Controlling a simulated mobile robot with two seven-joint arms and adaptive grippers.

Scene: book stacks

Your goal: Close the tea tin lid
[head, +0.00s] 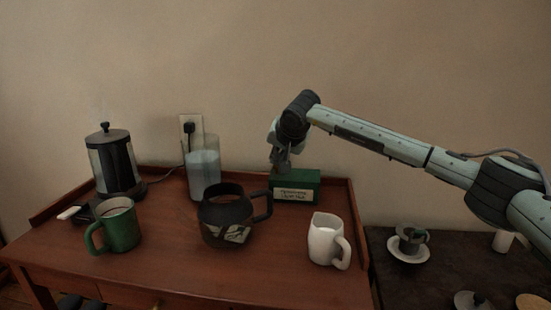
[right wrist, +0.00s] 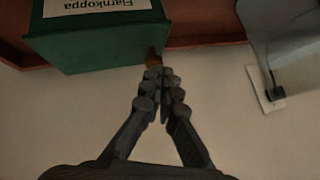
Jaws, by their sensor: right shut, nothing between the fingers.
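The green tea tin (head: 310,183) stands at the back right of the wooden table, its white label facing front. Its top looks flat and green; I cannot tell how the lid sits. In the right wrist view, the tin (right wrist: 95,45) shows upside down at the upper left, with a small brownish piece at its near corner. My right gripper (head: 281,167) is at the tin's left end, by its top edge. Its fingers (right wrist: 161,76) are together and empty, close to that corner; I cannot tell if they touch it. My left gripper is not in view.
A dark pot (head: 227,213) stands in front of the tin and a white mug (head: 325,241) to its front right. A glass jar (head: 203,170) is to its left, with a green mug (head: 120,229) and a French press (head: 116,165) farther left. A raised table rim runs behind.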

